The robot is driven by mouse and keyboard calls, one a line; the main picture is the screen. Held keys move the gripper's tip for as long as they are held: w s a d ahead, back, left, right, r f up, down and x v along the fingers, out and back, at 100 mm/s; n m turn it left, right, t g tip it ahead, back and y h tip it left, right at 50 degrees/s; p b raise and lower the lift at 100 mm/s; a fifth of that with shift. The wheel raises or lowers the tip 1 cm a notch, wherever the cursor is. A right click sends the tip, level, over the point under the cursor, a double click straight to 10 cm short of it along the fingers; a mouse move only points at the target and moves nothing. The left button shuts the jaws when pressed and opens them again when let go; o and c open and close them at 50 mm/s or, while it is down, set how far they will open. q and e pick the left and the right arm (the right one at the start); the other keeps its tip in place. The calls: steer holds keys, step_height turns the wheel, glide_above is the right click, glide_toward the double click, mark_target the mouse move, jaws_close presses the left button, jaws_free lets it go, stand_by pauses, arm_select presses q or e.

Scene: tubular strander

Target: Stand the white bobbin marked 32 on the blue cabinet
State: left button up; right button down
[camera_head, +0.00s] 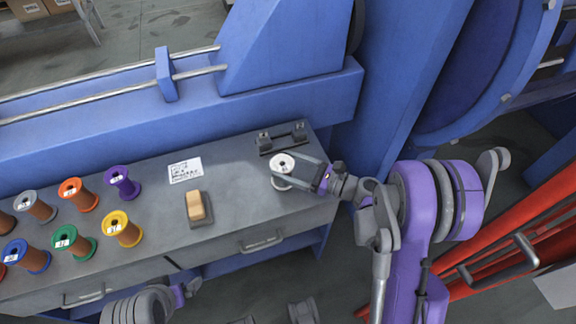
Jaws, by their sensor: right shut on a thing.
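The white bobbin (283,162) is upright at the right end of the grey worktop, its white top flange facing up. Its marking is too small to read surely. My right gripper (284,178) is shut on it, the fingers around its upper part from the right. I cannot tell whether the bobbin's base touches the worktop. I cannot tell whether this is the blue cabinet of the task. My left gripper (188,288) is low in front of the drawers, its fingers unclear.
Several bobbins, including purple (121,177), orange (75,190), yellow (118,223), green (68,240) and blue (18,252), stand at the left. A tan-topped block (195,206), a label sheet (186,170) and a dark bracket (282,139) are nearer the white bobbin. Blue machinery (300,97) rises behind.

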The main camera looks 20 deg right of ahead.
steer(key=shift+f, duration=0.1)
jaws_free()
steer(key=shift+s+r, duration=0.1)
steer(key=shift+r, duration=0.2)
steer(key=v, duration=0.7)
steer(key=shift+s+d+f, duration=0.15)
steer(key=shift+d, duration=0.05)
